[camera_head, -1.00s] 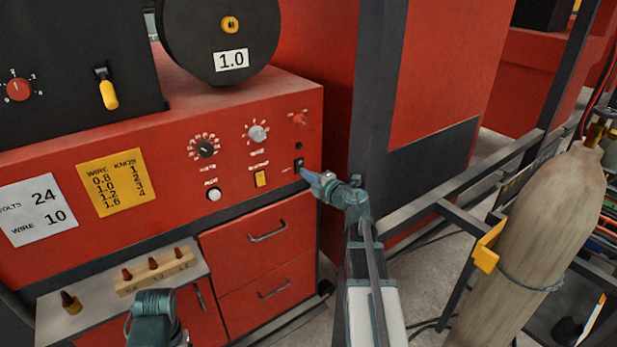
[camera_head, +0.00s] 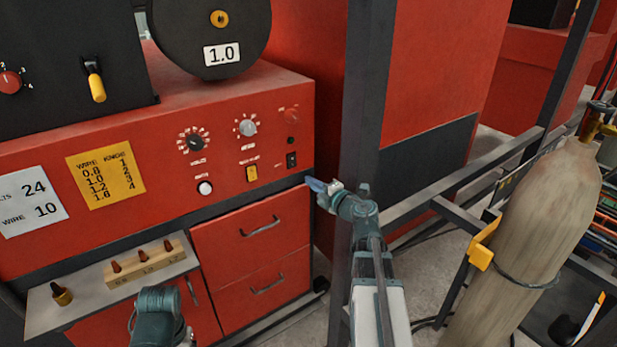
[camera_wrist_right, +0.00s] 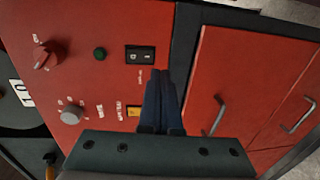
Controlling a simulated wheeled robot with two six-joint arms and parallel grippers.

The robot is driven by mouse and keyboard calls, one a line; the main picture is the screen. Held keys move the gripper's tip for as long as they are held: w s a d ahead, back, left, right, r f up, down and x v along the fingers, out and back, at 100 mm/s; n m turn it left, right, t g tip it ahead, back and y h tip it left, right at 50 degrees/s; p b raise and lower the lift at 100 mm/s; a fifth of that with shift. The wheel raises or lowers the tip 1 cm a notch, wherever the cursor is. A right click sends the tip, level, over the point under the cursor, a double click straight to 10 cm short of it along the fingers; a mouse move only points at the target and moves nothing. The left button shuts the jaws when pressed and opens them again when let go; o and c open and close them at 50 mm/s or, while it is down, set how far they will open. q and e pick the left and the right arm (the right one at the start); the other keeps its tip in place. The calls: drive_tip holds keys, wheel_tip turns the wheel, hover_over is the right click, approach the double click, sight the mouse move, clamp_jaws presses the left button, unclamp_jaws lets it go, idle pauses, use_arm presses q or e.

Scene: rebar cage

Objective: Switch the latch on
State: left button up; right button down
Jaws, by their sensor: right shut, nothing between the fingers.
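The red machine's front panel (camera_head: 110,225) carries a small yellow switch (camera_head: 252,174) and a black rocker switch (camera_head: 292,160) to its right. Which one is the latch I cannot read from the small labels. In the right wrist view the black rocker (camera_wrist_right: 140,54) is just beyond the fingertips, and the yellow switch (camera_wrist_right: 133,112) is left of the fingers. My right gripper (camera_head: 312,185) is shut and empty, below the black rocker near the panel's lower right edge. It also shows in the wrist view (camera_wrist_right: 160,74). Of my left arm, only a teal part shows at bottom left; its fingers do not show.
Knobs (camera_head: 194,142) and a white button (camera_head: 205,188) are left of the switches. Drawers (camera_head: 250,240) with handles lie below. A dark upright post (camera_head: 362,100) stands close to my right arm. A gas cylinder (camera_head: 540,220) stands at right.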

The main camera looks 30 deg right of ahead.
drive_tip(key=s, duration=0.7)
drive_tip(key=shift+d+f+b, duration=0.2)
drive_tip(key=shift+f+b, duration=0.15)
drive_tip(key=shift+f, duration=0.1)
drive_tip(key=shift+w, duration=0.15)
drive_tip(key=w+a+r+m+h, duration=0.3)
drive_tip(key=w+m+h, duration=0.35)
drive_tip(key=m, duration=0.25)
drive_tip(key=s+a+f+m+g+h, duration=0.25)
drive_tip(key=a+f+m+g, duration=0.4)
drive_tip(key=a+f, duration=0.4)
drive_tip(key=s+a+f+g+y, duration=0.2)
drive_tip(key=s+a+f+g, duration=0.1)
drive_tip(key=s+a, duration=0.3)
drive_tip(key=s+a+f+g+y, duration=0.2)
drive_tip(key=s+a+f+g, duration=0.2)
drive_tip(key=s+a, duration=0.3)
drive_tip(key=s+a+f+g+y+b, duration=0.1)
drive_tip(key=s+a+f+g+y, duration=0.1)
drive_tip(key=s+a+f, duration=0.3)
drive_tip(key=s+a+g, duration=0.1)
drive_tip(key=s+a, duration=0.1)
drive_tip(key=a, duration=0.2)
drive_tip(key=shift+a+f, duration=0.2)
drive_tip(key=shift+f, duration=0.15)
